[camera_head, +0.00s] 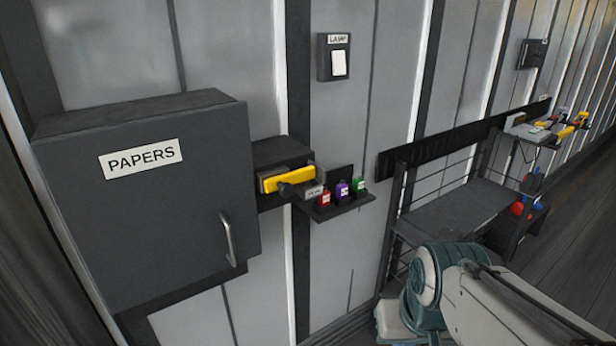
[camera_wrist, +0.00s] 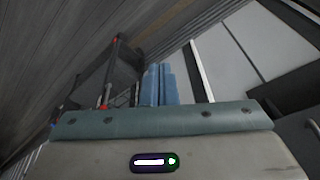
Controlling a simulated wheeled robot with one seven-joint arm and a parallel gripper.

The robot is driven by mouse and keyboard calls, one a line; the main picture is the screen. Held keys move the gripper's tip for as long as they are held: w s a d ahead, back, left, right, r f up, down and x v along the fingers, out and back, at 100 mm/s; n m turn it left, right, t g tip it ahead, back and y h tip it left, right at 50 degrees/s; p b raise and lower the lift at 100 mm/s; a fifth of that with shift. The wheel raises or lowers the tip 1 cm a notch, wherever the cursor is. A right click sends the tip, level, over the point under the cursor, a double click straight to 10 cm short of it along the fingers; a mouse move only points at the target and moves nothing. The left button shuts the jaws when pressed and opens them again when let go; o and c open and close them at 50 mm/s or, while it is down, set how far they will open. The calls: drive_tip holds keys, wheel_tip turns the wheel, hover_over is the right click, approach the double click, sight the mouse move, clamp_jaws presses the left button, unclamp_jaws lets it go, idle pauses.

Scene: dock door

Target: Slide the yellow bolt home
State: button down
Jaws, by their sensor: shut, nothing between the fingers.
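A yellow bolt (camera_head: 290,178) shows in the head view as a short, nearly level bar at the front of a dark wall-mounted block (camera_head: 284,152), just right of the PAPERS cabinet. A small dark piece and a grey labelled piece (camera_head: 313,191) sit just below its front. How far the bolt is slid cannot be told. My gripper (camera_wrist: 160,72) shows in the wrist view as blue fingers shut together, with nothing between them. The bolt is not recognisable in that view. In the head view my arm is at the lower right, well apart from the bolt; the fingertips are not clear there.
The dark PAPERS cabinet (camera_head: 150,215) with a bar handle (camera_head: 229,240) stands out from the wall at left. A small shelf (camera_head: 343,206) holds red, purple and green tagged items. A lamp switch (camera_head: 339,62) is above. A railed rack (camera_head: 450,212) stands near my arm.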

drive_tip(key=w+a+r+t+y+p, duration=0.1)
drive_tip(key=w+r+y+p, duration=0.1)
drive_tip(key=w+r+y, duration=0.4)
drive_tip(key=w+a+r+t+y+p, duration=0.2)
drive_tip(key=w+r+y, duration=0.5)
drive_tip(key=w+r, duration=0.7)
drive_tip(key=shift+w+m, duration=0.3)
drive_tip(key=shift+w, duration=0.6)
drive_tip(key=p, duration=0.3)
hover_over(308, 181)
drive_tip(key=s+d, duration=0.4)
drive_tip(key=s, duration=0.1)
wheel_tip(308, 181, down, 3)
drive_tip(key=a, duration=0.1)
drive_tip(key=a+f, duration=0.1)
drive_tip(key=s+a+f+p, duration=0.1)
drive_tip(key=a, duration=0.1)
drive_tip(key=shift+f, duration=0.15)
